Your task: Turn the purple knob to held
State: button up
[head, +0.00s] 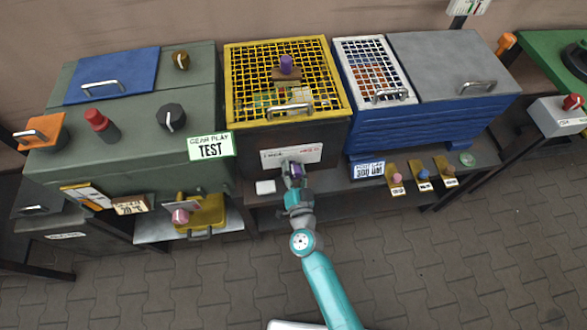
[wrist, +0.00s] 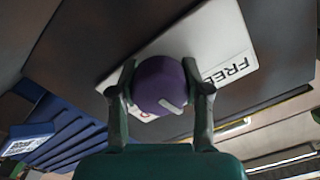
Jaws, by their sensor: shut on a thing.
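A purple knob (wrist: 158,82) with a white pointer mark sits on the front of the dark box under the yellow mesh lid. The mark points to the lower right in the wrist view. A white label plate (wrist: 207,52) lies behind the knob; "FREE" can be partly read on it, and red lettering is mostly hidden by the knob and a finger. My gripper (head: 293,176) is shut on this knob, one finger on each side. In the head view the plate (head: 291,154) shows above my gripper, its text too small to read.
Small tagged knobs (head: 423,174) line the shelf edge. The paved floor in front is clear.

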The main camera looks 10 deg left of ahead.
jog(key=m, duration=0.4)
jog(key=shift+m, duration=2.9)
jog(key=o, duration=1.2)
jog(key=shift+c, duration=0.2)
jog(key=shift+f, duration=0.1)
jog(key=v, duration=1.2)
jog(key=shift+d, duration=0.1)
